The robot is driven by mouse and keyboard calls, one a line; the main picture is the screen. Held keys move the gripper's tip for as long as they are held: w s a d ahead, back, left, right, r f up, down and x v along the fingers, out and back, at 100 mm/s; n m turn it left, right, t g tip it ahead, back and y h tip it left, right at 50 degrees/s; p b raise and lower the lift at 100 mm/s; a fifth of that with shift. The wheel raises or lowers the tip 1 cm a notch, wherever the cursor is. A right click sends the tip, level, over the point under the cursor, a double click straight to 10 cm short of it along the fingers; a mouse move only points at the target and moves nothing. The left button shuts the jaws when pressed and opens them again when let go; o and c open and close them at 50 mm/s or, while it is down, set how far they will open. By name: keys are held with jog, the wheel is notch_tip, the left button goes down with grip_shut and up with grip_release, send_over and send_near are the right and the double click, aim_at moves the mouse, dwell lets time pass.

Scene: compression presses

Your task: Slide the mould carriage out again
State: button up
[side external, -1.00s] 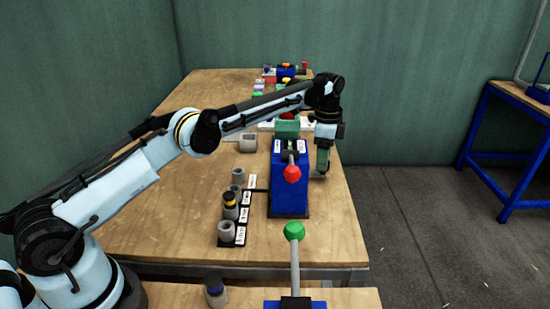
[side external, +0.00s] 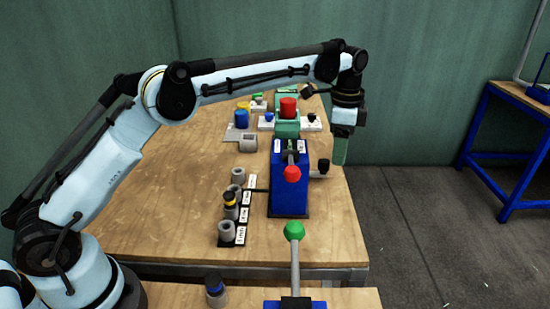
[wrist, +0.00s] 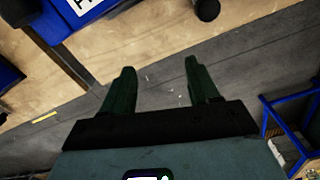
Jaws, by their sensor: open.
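A blue press (side external: 289,190) with a red-knobbed lever (side external: 292,173) stands on the wooden table. A grey handle with a dark round knob (side external: 322,166) sticks out of its right side, and I take it to be the mould carriage's. The knob also shows at the top of the wrist view (wrist: 207,9). The carriage itself is hidden by the press body. My gripper (side external: 339,158) points down, above and to the right of the knob, apart from it. In the wrist view its two green fingers (wrist: 160,68) are spread with nothing between them.
A nearer press has a green-knobbed lever (side external: 294,231). Several grey cylinders (side external: 229,208) stand by labels left of the blue press. Free space lies beyond the table's right edge.

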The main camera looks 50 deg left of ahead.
jog(key=d+r, duration=0.1)
jog(key=s+d, duration=0.1)
jog(key=shift+s+d+r, duration=0.3)
jog(key=shift+r, duration=0.1)
